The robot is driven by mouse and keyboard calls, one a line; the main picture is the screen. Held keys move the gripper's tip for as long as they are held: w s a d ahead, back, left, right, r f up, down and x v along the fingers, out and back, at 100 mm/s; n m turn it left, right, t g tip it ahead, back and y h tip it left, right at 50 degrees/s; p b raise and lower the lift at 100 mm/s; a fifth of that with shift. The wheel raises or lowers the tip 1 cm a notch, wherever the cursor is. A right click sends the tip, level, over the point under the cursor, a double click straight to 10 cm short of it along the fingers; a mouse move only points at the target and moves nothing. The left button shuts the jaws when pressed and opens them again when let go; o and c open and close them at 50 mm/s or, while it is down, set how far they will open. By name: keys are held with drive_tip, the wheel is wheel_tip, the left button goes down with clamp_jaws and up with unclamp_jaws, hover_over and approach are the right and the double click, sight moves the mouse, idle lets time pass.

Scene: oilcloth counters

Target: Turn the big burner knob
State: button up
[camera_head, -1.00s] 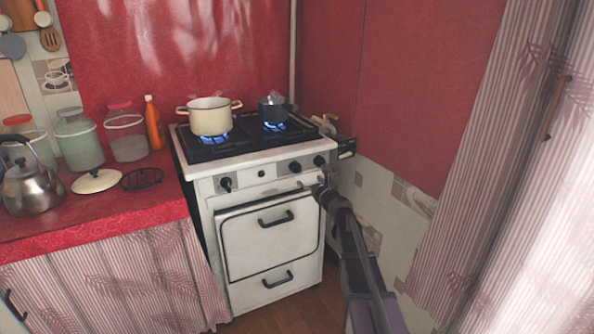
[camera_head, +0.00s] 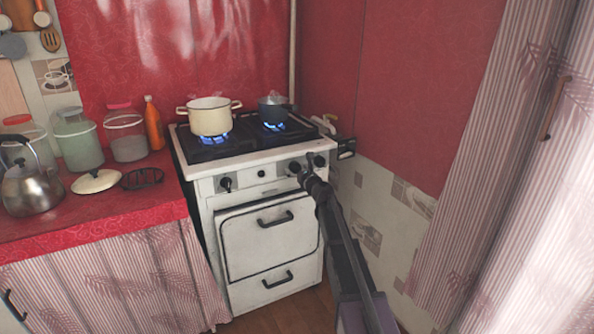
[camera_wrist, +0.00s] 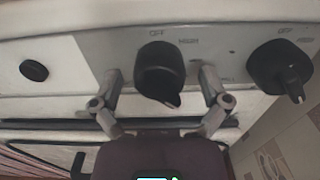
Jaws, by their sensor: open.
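The white stove's front panel (camera_head: 276,173) carries several black knobs. In the wrist view, one black knob (camera_wrist: 158,70) sits between the two fingers of my gripper (camera_wrist: 160,88), which is open around it with a gap on each side. Its pointer faces down and slightly right, away from the OFF mark above it. A second black knob (camera_wrist: 280,68) is to the right, also under an OFF mark. In the head view my gripper (camera_head: 304,172) is at the panel's right part, partly covering the knob there. I cannot tell from the labels which knob is the big burner's.
A cream pot (camera_head: 210,120) and a dark pot (camera_head: 273,108) stand over lit blue burners. The oven door handle (camera_head: 275,219) is below the panel. A red counter (camera_head: 100,213) with a kettle (camera_head: 29,187) and jars is on the left. A wall is close on the right.

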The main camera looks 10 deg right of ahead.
drive_tip(key=c, duration=1.2)
drive_tip(key=shift+o, duration=0.2)
